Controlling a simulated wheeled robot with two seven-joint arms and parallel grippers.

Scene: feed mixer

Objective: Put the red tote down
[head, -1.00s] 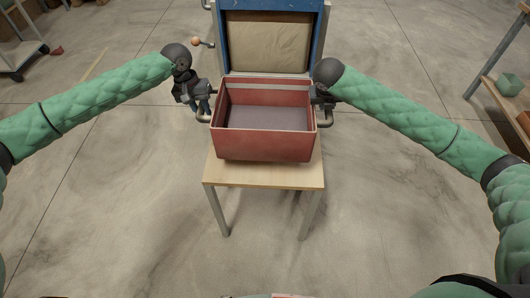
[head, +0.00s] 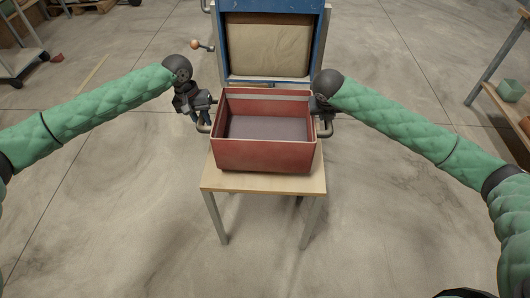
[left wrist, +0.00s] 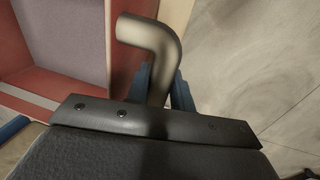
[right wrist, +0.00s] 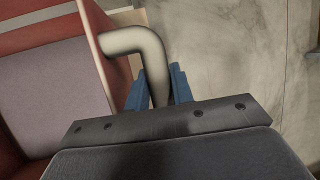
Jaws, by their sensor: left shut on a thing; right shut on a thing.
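The red tote (head: 262,156) is an open, empty box with a grey floor and a bent metal handle on each side. It appears level, over the small wooden table (head: 262,184); I cannot tell whether its underside touches the top. My left gripper (head: 203,116) is shut on the left handle (left wrist: 150,50), which shows between its blue fingers in the left wrist view. My right gripper (head: 324,112) is shut on the right handle (right wrist: 142,45), partly hidden by the hand in the head view.
The blue feed mixer (head: 318,50) stands right behind the table, with a tan panel and a lever with an orange knob (head: 195,44). A shelf with a green container (head: 510,90) is at the right. The floor around the table is clear.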

